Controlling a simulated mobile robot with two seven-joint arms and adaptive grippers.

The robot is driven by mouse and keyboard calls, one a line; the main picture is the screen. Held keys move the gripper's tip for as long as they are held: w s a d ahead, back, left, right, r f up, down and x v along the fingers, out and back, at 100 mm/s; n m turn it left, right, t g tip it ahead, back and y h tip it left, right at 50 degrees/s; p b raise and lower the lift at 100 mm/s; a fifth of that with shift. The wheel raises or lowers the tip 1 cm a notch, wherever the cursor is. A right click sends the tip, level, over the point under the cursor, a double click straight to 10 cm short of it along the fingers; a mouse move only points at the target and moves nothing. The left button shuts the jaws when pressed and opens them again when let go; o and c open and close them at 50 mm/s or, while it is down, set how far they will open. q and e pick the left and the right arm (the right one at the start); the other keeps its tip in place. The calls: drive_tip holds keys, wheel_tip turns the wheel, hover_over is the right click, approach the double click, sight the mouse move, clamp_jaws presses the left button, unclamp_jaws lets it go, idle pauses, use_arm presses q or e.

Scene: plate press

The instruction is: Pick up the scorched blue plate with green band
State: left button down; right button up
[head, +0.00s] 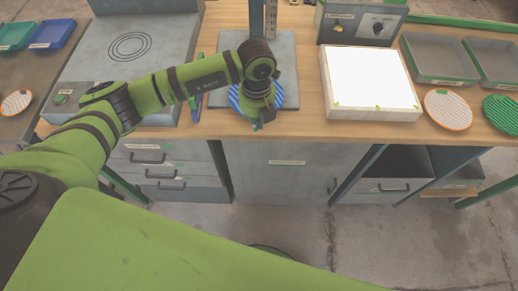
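A blue plate with pale stripes (278,95) lies on the grey base plate (232,62) of the press, near the front edge of the wooden bench. My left gripper (257,126) points down over the plate's front part and hides its middle. Whether the fingers touch the plate, and whether they are open or shut, is too small to tell. I cannot make out a scorch mark or a clear green band on the plate. My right gripper is not in view.
A lit white panel (366,76) stands right of the press. An orange-rimmed plate (448,109) and a green striped plate (504,113) lie farther right, before grey trays (438,82). A grey hotplate-like unit (160,75) stands left. The press column (270,18) rises behind my gripper.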

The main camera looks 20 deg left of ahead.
use_arm(q)
drive_tip(key=s+d+b, duration=0.2)
drive_tip(key=s+d, duration=0.1)
drive_tip(key=s, duration=0.7)
drive_tip(key=shift+s+b, duration=0.3)
drive_tip(key=shift+b, duration=0.05)
